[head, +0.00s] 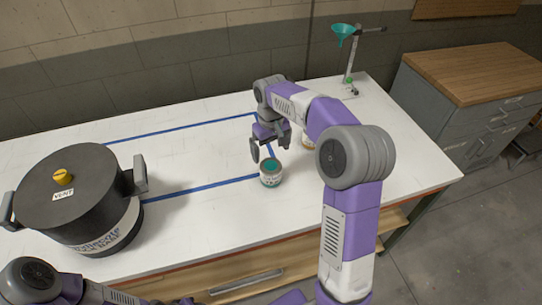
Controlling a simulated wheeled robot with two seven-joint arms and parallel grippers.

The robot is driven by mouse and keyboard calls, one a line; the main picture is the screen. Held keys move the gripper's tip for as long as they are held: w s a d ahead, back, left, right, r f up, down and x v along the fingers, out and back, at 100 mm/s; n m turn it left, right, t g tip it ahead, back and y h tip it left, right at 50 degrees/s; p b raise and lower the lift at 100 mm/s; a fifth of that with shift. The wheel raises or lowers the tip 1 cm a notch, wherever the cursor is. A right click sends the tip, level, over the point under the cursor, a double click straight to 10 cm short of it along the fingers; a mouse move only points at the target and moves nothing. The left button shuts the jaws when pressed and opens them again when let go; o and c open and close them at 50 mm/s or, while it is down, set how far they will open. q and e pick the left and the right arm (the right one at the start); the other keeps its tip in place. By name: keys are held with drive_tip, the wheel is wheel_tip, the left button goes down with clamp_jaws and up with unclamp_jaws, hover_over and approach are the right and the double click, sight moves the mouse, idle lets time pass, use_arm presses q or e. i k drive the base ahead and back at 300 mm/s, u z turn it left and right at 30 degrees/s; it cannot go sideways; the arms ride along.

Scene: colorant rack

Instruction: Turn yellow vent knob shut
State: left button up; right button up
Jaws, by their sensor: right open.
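The yellow vent knob (63,177) sits on top of the dark lid of a large black pot (72,208) at the left of the table. A label reading VENT (64,195) is just in front of the knob. My right gripper (262,155) is open above and beside a small can (271,173) with teal contents, well to the right of the pot. I cannot tell whether it touches the can. My left arm shows at the bottom left, in front of the pot; its gripper is not visible.
The white table (220,220) has a blue tape outline (180,127) on it. A second can (307,141) is partly hidden behind my right arm. A stand with a teal funnel (343,31) is at the far right corner. A wooden-topped cabinet (490,70) stands at right.

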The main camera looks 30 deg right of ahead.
sight(62, 177)
drive_tip(key=k, duration=1)
